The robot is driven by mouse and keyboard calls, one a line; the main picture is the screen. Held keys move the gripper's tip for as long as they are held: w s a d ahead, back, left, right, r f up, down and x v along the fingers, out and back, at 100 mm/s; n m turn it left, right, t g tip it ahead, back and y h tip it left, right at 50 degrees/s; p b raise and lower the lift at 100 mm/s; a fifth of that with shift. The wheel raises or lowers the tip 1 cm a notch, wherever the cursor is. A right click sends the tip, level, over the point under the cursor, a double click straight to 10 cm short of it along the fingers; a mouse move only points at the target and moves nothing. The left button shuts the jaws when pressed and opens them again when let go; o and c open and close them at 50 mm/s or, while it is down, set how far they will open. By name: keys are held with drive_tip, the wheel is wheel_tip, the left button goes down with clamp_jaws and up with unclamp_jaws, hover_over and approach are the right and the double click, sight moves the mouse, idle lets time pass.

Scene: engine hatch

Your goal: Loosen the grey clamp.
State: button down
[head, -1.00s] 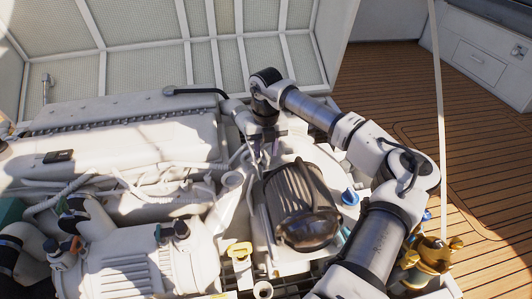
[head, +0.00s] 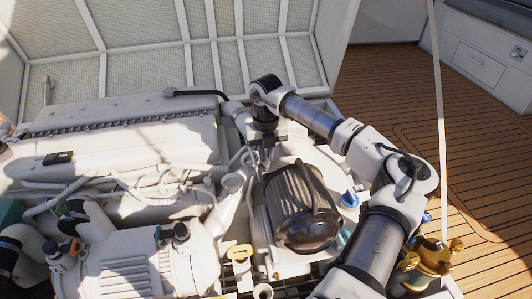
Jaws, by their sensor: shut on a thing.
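My gripper (head: 265,163) points down behind the dark ribbed cylinder, at the pale pipework in the middle of the engine. Its jaws are shut on a small part there, at the place of the grey clamp. The clamp itself is hidden by the fingers and too small to make out, so I cannot tell how loose it is. My arm reaches in from the lower right, over the right side of the engine.
The dark ribbed cylinder (head: 305,205) stands just in front of my gripper. A white funnel-like pipe (head: 229,195) is to its left. The raised hatch lid (head: 200,45) is behind. A yellow handle (head: 239,252), blue cap (head: 349,199) and brass fitting (head: 436,256) are nearby.

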drive_tip(key=shift+n, duration=0.3)
drive_tip(key=n, duration=0.3)
drive_tip(key=shift+r+p, duration=0.1)
drive_tip(key=shift+p, duration=0.3)
drive_tip(key=n+p, duration=0.1)
drive_tip(key=n, duration=0.4)
drive_tip(key=n+p, duration=0.1)
drive_tip(key=n, duration=0.3)
drive_tip(key=shift+w+n, duration=0.1)
drive_tip(key=shift+n, duration=0.3)
drive_tip(key=shift+n+p, duration=0.35)
drive_tip(key=shift+n, duration=1.65)
drive_tip(key=c, duration=1.5)
unclamp_jaws()
